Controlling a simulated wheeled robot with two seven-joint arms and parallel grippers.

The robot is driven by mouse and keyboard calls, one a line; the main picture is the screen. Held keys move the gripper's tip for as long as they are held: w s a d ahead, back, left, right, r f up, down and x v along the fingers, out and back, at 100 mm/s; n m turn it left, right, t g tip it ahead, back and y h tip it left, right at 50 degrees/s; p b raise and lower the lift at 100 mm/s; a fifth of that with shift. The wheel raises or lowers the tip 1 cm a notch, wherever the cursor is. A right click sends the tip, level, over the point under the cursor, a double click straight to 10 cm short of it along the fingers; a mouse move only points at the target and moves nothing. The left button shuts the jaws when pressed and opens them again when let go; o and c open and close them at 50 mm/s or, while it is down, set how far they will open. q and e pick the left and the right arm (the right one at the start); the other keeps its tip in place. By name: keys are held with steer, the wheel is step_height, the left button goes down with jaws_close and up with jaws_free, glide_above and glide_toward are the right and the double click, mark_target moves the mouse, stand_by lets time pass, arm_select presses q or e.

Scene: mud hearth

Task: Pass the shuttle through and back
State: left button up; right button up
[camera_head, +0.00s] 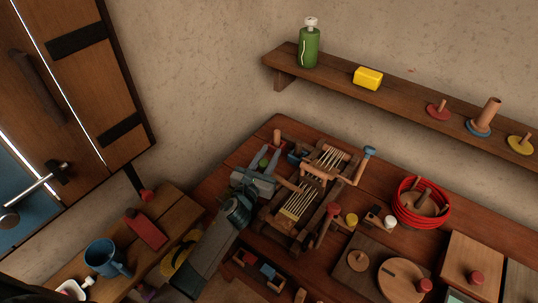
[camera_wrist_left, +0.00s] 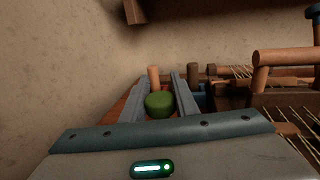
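A wooden loom (camera_head: 300,200) with pale warp threads stands on the red-brown table; its left part also shows at the right of the left wrist view (camera_wrist_left: 285,85). My left gripper (camera_head: 262,166) reaches in beside the loom's left side. Its two grey fingers stand apart, pointing away from me. A small green rounded thing (camera_wrist_left: 159,104) shows between the fingers in the left wrist view; I cannot tell whether they touch it. I cannot make out a shuttle for certain. My right gripper is not in view.
A pinkish peg (camera_wrist_left: 154,76) stands beyond the fingers. A red coil (camera_head: 421,205) and wooden boards (camera_head: 400,283) lie right of the loom. A wall shelf (camera_head: 335,80) holds a green bottle (camera_head: 309,45) and yellow block (camera_head: 368,78). A blue mug (camera_head: 104,256) stands at lower left.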

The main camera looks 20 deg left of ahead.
arm_select(q)
steer(key=d, duration=0.1)
steer(key=s+d, duration=0.1)
steer(key=d, duration=0.2)
steer(key=shift+s+d, duration=0.25)
steer(key=shift+s, duration=0.1)
jaws_close()
steer(key=o, duration=1.2)
jaws_free()
steer(key=shift+c, duration=0.2)
steer(key=shift+a, duration=0.1)
steer(key=s+b, duration=0.1)
steer(key=s, duration=0.4)
steer(key=s+a+b, duration=0.1)
steer(key=s, duration=0.5)
steer(key=s+a+b, duration=0.1)
steer(key=s, duration=0.5)
steer(key=shift+s+b, duration=0.15)
steer(key=shift+b, duration=0.15)
